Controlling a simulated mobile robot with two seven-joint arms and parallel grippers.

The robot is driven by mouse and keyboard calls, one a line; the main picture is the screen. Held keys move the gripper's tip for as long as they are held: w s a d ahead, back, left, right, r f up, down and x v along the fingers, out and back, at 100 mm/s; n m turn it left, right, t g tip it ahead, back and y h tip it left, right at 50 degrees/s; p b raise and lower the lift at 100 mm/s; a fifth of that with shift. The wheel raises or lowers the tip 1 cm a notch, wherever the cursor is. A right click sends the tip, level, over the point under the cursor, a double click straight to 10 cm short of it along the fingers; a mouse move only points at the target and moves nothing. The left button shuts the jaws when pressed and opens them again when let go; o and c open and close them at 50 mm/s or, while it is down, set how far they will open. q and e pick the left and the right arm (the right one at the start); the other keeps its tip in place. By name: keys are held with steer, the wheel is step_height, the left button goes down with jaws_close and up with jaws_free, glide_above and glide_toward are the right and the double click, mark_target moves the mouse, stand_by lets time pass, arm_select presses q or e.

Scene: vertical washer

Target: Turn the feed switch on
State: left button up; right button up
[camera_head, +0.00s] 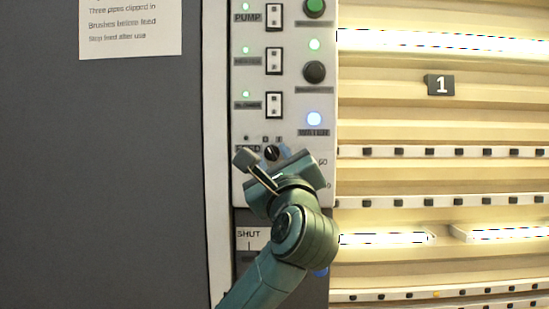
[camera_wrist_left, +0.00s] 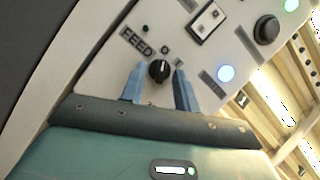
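The feed switch (camera_wrist_left: 159,70) is a black rotary knob with a white pointer line, on the light control panel beside the label FEED. It also shows in the head view (camera_head: 271,153), just above my left gripper. My left gripper (camera_wrist_left: 158,80) is open, with one blue finger on each side of the knob. I cannot tell whether the fingers touch it. In the head view, my left gripper (camera_head: 277,160) partly covers the FEED label and the lower panel. The small lamp by the feed label looks dark. My right gripper is in neither view.
Above the feed switch are rocker switches (camera_head: 274,105) with green lamps, round buttons (camera_head: 314,72) and a lit blue-white WATER lamp (camera_head: 314,119). A SHUT label (camera_head: 249,234) is below. A dark panel (camera_head: 110,180) is at left, and lit ribbed bays (camera_head: 440,120) are at right.

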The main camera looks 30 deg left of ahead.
arm_select(q)
jaws_close()
stand_by(0.3)
